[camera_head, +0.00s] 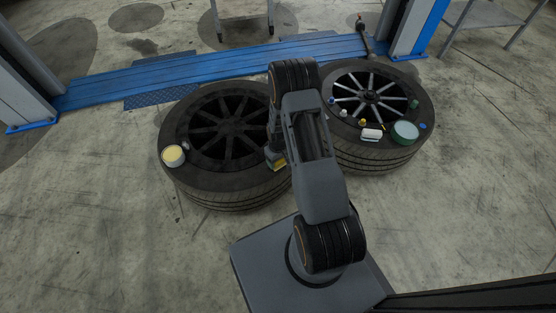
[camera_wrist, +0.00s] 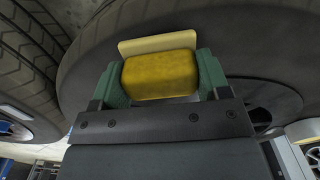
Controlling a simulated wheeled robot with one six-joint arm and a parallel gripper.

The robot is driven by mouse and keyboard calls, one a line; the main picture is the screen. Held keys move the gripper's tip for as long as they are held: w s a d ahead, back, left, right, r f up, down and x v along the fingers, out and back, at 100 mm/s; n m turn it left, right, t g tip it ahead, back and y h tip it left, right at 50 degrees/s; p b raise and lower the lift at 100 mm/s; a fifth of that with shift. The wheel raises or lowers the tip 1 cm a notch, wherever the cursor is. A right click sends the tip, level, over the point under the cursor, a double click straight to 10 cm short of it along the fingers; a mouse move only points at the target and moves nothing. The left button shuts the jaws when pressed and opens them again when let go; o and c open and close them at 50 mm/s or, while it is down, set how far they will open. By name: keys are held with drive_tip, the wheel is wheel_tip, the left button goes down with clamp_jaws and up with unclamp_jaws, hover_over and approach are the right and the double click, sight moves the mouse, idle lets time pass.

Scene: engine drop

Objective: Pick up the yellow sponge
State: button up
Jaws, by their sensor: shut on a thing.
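The yellow sponge (camera_wrist: 160,76) is a small block with a paler flat layer along one side. In the wrist view it sits between the green fingers of my gripper (camera_wrist: 160,80), which is shut on it. In the head view a bit of the sponge (camera_head: 279,165) shows beside the end of my arm, at the right side of the left tire (camera_head: 205,180). My gripper (camera_head: 275,156) is mostly hidden there by my own arm. I cannot tell whether the sponge touches the tire.
A round container with a yellow top (camera_head: 173,156) stands on the left tire's left edge. The right tire (camera_head: 375,155) carries a green round container (camera_head: 405,132), a white block (camera_head: 372,134) and several small items. A blue lift beam (camera_head: 210,68) lies behind. The floor at left is clear.

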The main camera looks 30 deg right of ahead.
drive_tip(key=r, duration=0.1)
drive_tip(key=r+p, duration=0.2)
drive_tip(key=r, duration=0.1)
drive_tip(key=shift+s+a, duration=0.25)
drive_tip(key=shift+a, duration=0.05)
drive_tip(key=s+a+r+p, duration=0.5)
drive_tip(key=s+a+r, duration=0.3)
drive_tip(key=s+a, duration=0.1)
drive_tip(key=shift+a+r, duration=0.3)
drive_tip(key=shift+a, duration=0.1)
